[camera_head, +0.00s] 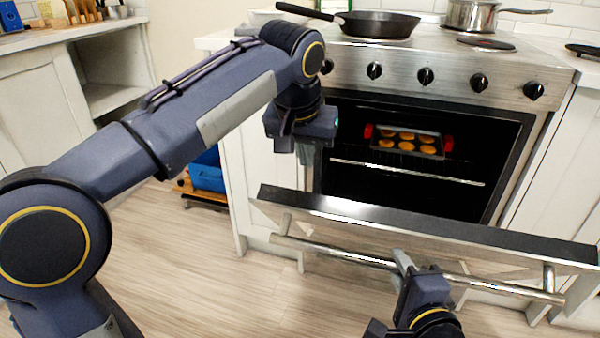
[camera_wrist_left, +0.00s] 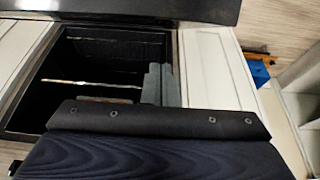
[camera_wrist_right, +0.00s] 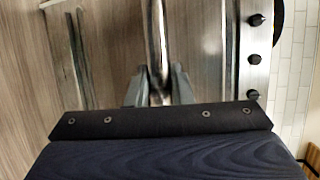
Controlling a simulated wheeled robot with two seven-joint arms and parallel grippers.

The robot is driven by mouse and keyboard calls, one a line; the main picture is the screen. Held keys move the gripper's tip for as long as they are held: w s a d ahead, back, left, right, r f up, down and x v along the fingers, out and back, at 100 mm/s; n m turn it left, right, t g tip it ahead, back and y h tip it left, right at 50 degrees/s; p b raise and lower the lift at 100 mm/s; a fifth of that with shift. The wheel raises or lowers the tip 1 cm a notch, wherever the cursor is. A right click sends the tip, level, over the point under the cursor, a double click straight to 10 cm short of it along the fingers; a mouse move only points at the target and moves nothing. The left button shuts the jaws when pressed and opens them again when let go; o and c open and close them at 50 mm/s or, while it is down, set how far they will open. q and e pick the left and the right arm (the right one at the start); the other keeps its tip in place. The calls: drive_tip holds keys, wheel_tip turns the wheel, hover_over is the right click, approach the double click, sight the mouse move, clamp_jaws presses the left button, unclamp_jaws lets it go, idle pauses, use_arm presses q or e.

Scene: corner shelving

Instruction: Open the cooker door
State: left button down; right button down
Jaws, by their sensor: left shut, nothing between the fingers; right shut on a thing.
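The cooker door (camera_head: 430,228) is swung down and outward, leaving the dark oven cavity (camera_head: 380,190) open to view. The door's metal bar handle (camera_head: 335,252) runs across its front. My right gripper (camera_head: 402,262) is shut on the handle right of its middle. In the right wrist view its fingers (camera_wrist_right: 159,88) sit around the handle bar (camera_wrist_right: 155,35). My left gripper (camera_head: 310,180) is shut and empty, pointing down at the left side of the oven opening, behind the door's top edge. Its fingers (camera_wrist_left: 161,84) show before the cavity in the left wrist view.
A tray with several round orange-brown items (camera_head: 408,144) sits inside the oven, above a wire rack (camera_head: 405,172). A black frying pan (camera_head: 375,24) and a steel pot (camera_head: 472,15) stand on the cooktop. Floor before the door is clear.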

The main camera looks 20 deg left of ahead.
sight(300, 190)
use_arm(q)
drive_tip(key=shift+s+f, duration=0.6)
drive_tip(key=shift+s, duration=0.25)
drive_tip(key=shift+s+f, duration=0.55)
drive_tip(key=shift+s, duration=0.25)
use_arm(e)
drive_tip(key=shift+f, duration=0.3)
